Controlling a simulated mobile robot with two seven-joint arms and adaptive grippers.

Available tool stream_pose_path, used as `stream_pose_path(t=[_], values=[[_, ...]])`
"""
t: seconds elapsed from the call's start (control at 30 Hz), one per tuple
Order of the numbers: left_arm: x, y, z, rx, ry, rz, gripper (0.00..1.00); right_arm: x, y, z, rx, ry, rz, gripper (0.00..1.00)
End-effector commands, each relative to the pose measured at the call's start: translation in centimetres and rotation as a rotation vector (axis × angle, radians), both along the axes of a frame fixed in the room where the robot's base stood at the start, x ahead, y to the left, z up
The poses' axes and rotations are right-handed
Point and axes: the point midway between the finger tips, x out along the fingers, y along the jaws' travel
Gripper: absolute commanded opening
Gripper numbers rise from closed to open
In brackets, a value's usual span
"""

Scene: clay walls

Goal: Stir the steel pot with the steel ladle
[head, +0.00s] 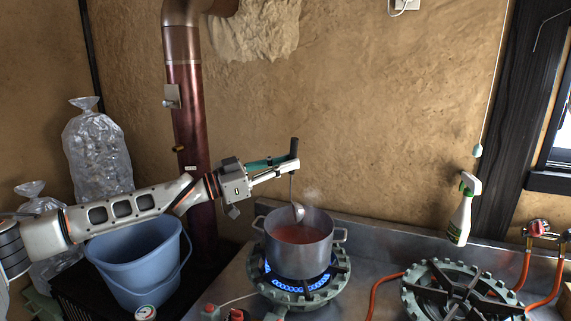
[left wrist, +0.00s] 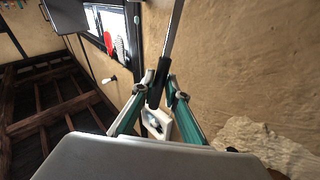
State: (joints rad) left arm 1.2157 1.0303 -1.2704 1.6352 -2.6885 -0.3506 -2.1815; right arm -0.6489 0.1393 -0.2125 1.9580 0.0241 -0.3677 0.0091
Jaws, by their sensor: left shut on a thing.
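The steel pot (head: 305,257) stands on the lit left burner and holds a reddish liquid. The steel ladle (head: 298,212) has a black handle and a thin shaft that hangs down toward the pot. Its bowl shows within the pot's opening, near the back rim; I cannot tell whether it touches the liquid. My left gripper (head: 290,164) is above the pot, shut on the ladle's black handle. In the left wrist view the ladle's handle (left wrist: 156,90) sits between the teal fingers, its shaft running up out of the picture. My right gripper is not in view.
Blue flames burn under the pot on the green burner (head: 300,290). An unlit burner (head: 462,292) with orange hoses is at the right. A blue bucket (head: 138,262) and a dark red stovepipe (head: 188,120) are at the left.

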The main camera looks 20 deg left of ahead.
Motion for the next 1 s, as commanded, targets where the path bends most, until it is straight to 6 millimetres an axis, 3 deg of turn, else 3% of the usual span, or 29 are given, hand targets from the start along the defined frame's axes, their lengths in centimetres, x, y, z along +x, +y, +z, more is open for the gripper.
stream_pose_path(t=[0.5,1.0], values=[[0.0,0.0,4.8,0.0,-0.001,0.0,0.0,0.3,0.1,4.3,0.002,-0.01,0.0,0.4],[0.0,0.0,4.8,-0.001,-0.001,0.0,0.0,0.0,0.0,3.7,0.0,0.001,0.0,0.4]])
